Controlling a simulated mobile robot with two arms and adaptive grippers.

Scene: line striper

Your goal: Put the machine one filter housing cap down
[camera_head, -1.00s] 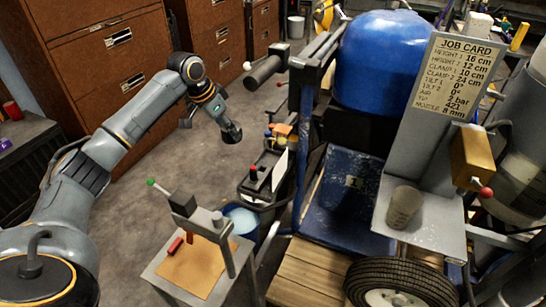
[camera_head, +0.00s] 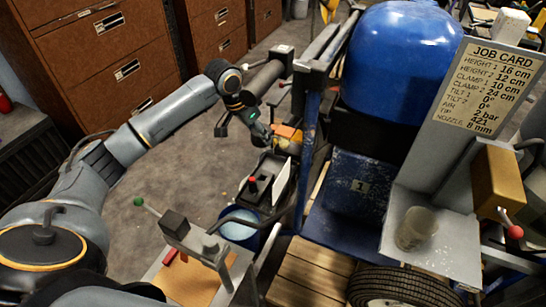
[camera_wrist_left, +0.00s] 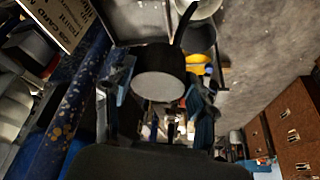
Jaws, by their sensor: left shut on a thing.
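My left gripper (camera_head: 258,128) reaches in from the left, beside the blue frame of machine one (camera_head: 310,110). In the left wrist view the gripper (camera_wrist_left: 157,115) is shut on a dark round cap with a pale grey face (camera_wrist_left: 158,86), which looks like the filter housing cap. The cap sits between the fingers. In the head view the gripper and the machine make the cap hard to pick out. My right gripper is not in view.
A blue bucket (camera_head: 240,232) and a small stand (camera_head: 190,280) are nearer. A cup (camera_head: 415,228) stands on the machine's grey shelf (camera_head: 455,250).

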